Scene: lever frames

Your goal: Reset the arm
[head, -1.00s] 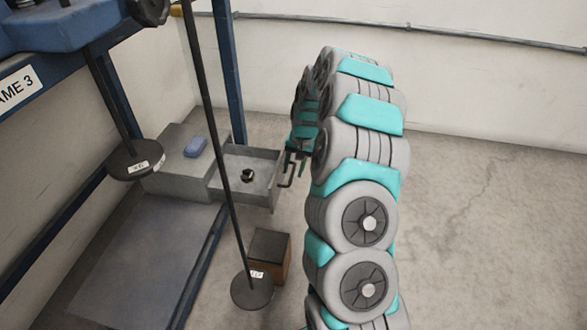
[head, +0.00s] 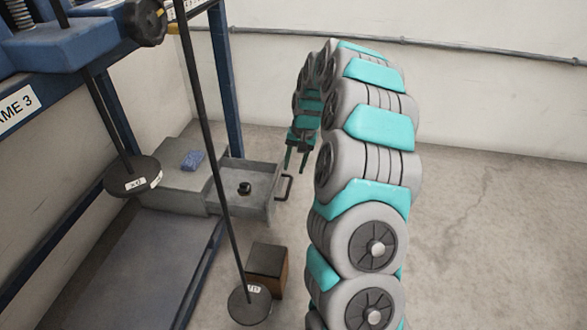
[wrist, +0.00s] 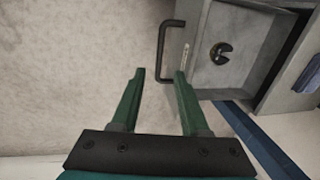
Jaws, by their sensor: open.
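My gripper (head: 296,158) is open and empty, pointing down in front of the drawer handle. My grey and teal arm arches across the middle of the head view.
A blue block (head: 192,161) lies on the grey cabinet (head: 178,184). Two dark rods end in round labelled weights (head: 132,176) and (head: 249,304). A brown box (head: 266,266) stands on the floor near the lower weight. The floor to the right is clear.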

